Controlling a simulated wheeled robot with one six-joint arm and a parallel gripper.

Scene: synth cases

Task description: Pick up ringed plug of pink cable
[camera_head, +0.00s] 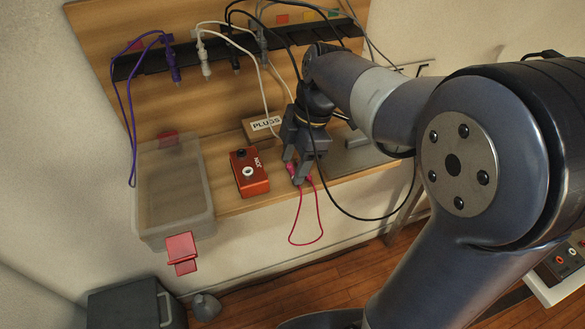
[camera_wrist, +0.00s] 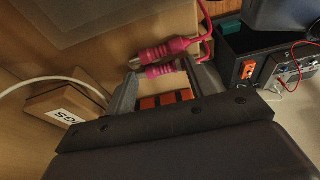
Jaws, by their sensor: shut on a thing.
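The pink cable (camera_head: 320,215) hangs in a loop below my gripper (camera_head: 296,170), over the shelf's front edge. Its two pink plugs are close together at the fingertips in the head view. In the wrist view one pink plug (camera_wrist: 165,70) lies crosswise between the fingertips of my gripper (camera_wrist: 165,78), which is shut on it. The other pink plug (camera_wrist: 165,51) is just beyond the fingertips, with a metal tip at its left end. I cannot make out which plug bears the ring.
An orange box (camera_head: 250,178) with a white knob stands left of my gripper. Behind is a cardboard box marked PLUGS (camera_head: 258,131). A clear bin (camera_head: 174,225) is at the left. Purple (camera_head: 129,100), white and black cables hang from the rack (camera_head: 130,64).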

